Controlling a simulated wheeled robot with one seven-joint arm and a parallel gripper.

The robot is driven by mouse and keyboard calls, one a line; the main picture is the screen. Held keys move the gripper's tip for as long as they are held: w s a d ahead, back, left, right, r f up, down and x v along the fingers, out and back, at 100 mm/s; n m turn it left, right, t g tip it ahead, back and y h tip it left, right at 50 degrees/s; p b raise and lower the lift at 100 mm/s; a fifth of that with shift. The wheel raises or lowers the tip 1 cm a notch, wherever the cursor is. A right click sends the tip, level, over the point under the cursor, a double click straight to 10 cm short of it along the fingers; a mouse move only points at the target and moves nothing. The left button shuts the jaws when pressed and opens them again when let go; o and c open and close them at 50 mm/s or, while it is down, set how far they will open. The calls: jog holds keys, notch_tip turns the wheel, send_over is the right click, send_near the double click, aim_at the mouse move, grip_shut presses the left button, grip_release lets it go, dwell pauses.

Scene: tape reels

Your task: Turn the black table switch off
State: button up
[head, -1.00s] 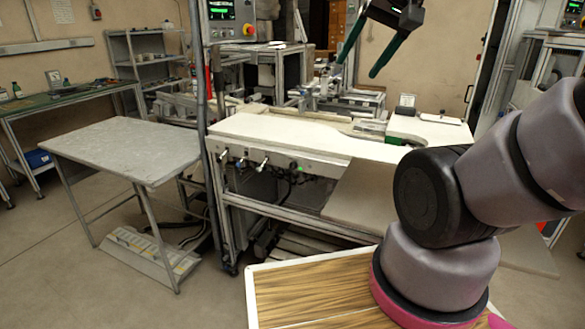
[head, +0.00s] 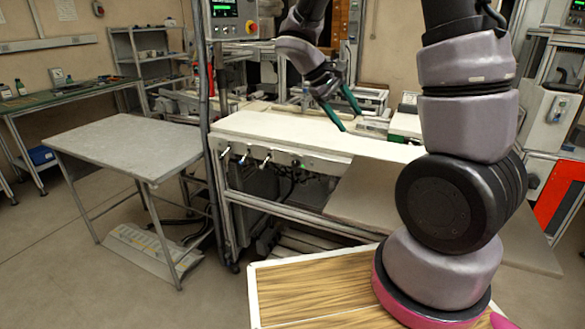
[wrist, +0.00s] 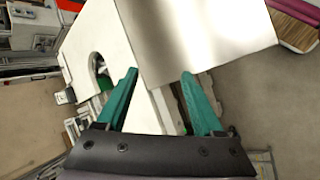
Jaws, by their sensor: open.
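Several small levers and knobs (head: 265,162) sit along the front edge of the white workbench (head: 270,128). They have pale, blue and green parts. They are too small to tell which one is the black table switch or how it is set. My gripper (head: 350,121) has two teal fingers spread apart with nothing between them. It appears above the bench top, to the right of the levers, pointing down. In the wrist view my open gripper (wrist: 160,72) faces the white bench top, and no switch can be made out there.
A grey sloping panel (head: 375,192) hangs at the bench's front right; it also shows in the wrist view (wrist: 205,35). A grey side table (head: 125,145) stands left, beyond a metal post. A control box with a screen (head: 224,14) is above.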

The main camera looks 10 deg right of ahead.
jog(key=w+a+f+n+t+h, duration=0.45)
jog(key=w+f+n+h, duration=0.2)
jog(key=w+f, duration=0.45)
jog(key=n+t+y, duration=0.3)
jog(key=n+t, duration=0.7)
jog(key=n, duration=0.2)
send_near(294, 165)
jog(key=shift+m, duration=0.25)
jog(key=x, duration=0.8)
jog(key=shift+w+d+r, duration=0.15)
jog(key=shift+d, duration=0.05)
grip_shut()
